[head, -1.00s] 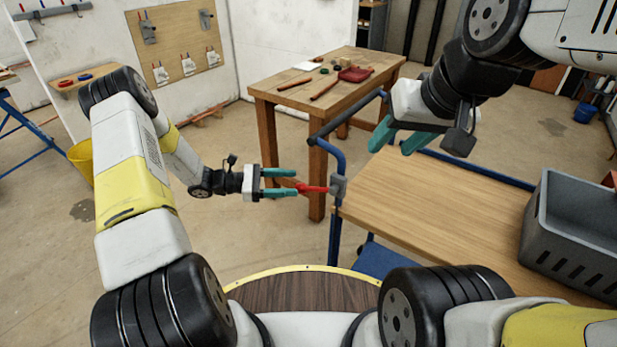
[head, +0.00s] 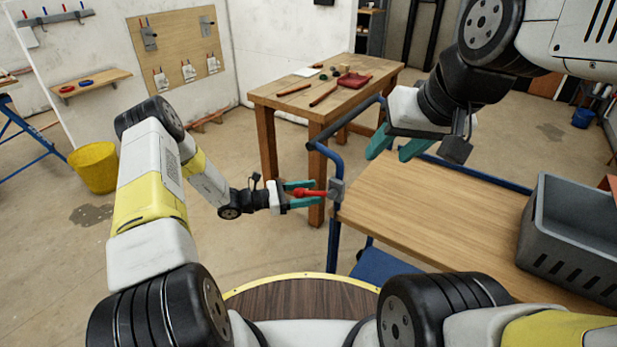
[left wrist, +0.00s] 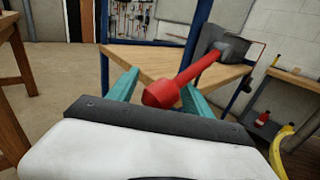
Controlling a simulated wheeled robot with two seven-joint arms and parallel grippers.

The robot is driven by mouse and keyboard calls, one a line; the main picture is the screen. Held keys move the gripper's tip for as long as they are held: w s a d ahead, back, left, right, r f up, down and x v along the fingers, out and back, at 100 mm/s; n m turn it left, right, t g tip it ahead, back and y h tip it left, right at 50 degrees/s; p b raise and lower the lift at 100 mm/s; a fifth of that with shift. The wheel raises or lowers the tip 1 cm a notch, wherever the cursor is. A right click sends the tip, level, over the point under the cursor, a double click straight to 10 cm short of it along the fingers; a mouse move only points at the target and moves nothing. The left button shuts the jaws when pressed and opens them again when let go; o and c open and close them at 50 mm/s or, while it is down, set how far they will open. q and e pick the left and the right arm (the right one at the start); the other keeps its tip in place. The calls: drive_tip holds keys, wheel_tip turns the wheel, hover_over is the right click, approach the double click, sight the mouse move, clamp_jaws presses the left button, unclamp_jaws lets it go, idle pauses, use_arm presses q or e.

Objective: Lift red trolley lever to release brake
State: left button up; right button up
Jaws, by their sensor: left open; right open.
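The red lever (head: 312,193) sticks out to the left from a grey bracket (head: 337,191) on the blue post of the trolley (head: 435,203). My left gripper (head: 301,194) is open, with its teal fingers reaching toward the bracket and the lever's knob end between them. In the left wrist view the red lever (left wrist: 185,80) lies between the open fingers, nearer the right one; I cannot tell whether it touches. My right gripper (head: 398,150) is open and empty above the trolley's left end, near the handle rail.
A grey crate (head: 575,237) stands on the trolley's right end. A wooden workbench (head: 300,100) with tools stands behind the trolley. A yellow bucket (head: 94,167) is on the floor at left. Open floor lies between the bucket and trolley.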

use_arm(q)
clamp_jaws()
drive_tip(key=shift+r, duration=0.15)
wheel_tip(320, 180, up, 9)
drive_tip(key=m+y, duration=0.6)
drive_tip(key=shift+w+a+t+y, duration=0.25)
drive_tip(key=shift+t+y, duration=0.15)
drive_tip(key=shift+w+r, duration=0.1)
drive_tip(key=shift+r, duration=0.1)
idle(0.5)
